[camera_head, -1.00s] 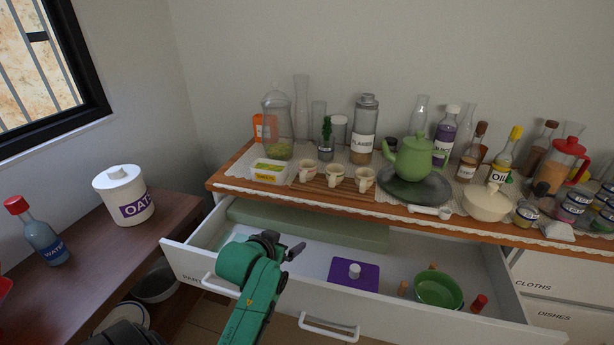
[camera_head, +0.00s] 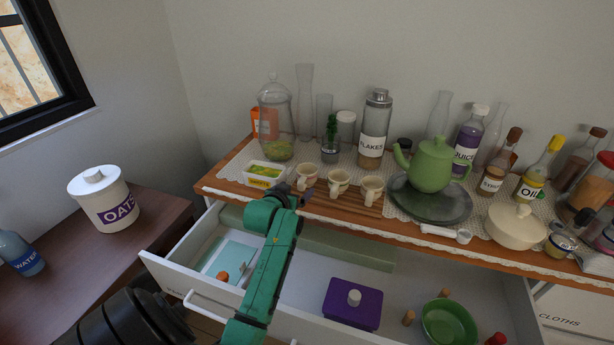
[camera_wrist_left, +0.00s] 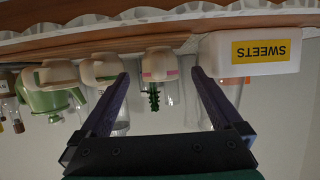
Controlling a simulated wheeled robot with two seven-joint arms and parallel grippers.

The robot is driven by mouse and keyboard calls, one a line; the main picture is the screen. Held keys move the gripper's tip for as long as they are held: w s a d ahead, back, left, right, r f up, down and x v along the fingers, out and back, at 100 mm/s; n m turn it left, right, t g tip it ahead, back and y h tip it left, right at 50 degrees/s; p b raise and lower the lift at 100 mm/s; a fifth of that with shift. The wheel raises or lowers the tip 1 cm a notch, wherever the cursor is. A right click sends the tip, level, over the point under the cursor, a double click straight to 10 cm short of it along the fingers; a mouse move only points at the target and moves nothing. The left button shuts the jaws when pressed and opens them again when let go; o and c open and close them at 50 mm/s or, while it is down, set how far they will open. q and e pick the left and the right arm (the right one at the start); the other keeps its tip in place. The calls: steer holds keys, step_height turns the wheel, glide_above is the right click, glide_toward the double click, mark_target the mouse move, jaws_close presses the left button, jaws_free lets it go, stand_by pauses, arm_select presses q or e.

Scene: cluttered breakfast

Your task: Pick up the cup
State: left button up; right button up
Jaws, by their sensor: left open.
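Three small cream cups stand in a row on the slatted wooden mat near the counter's front edge: a left cup (camera_head: 307,175), a middle cup (camera_head: 339,182) and a right cup (camera_head: 371,188). In the left wrist view, which is upside down, a pink-banded cup (camera_wrist_left: 160,63) shows between the fingers, with two green-banded cups (camera_wrist_left: 100,67) (camera_wrist_left: 58,75) to its left. My left gripper (camera_head: 294,193) is open and empty, just in front of the left cup. Its spread fingers also show in the wrist view (camera_wrist_left: 160,77). My right gripper is out of view.
A sweets box (camera_head: 266,174) stands just left of the cups. A green teapot (camera_head: 432,164) on a dark tray (camera_head: 400,203) is to their right. Glass jars and a flakes jar (camera_head: 374,132) stand behind. Below, an open drawer (camera_head: 300,290) holds a purple box (camera_head: 352,303).

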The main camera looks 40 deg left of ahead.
mark_target(306, 179)
arm_select(q)
steer(key=x, duration=0.8)
steer(key=shift+d+f, duration=0.1)
steer(key=shift+f, duration=0.05)
steer(key=shift+s, duration=0.15)
steer(key=c, duration=0.7)
jaws_close()
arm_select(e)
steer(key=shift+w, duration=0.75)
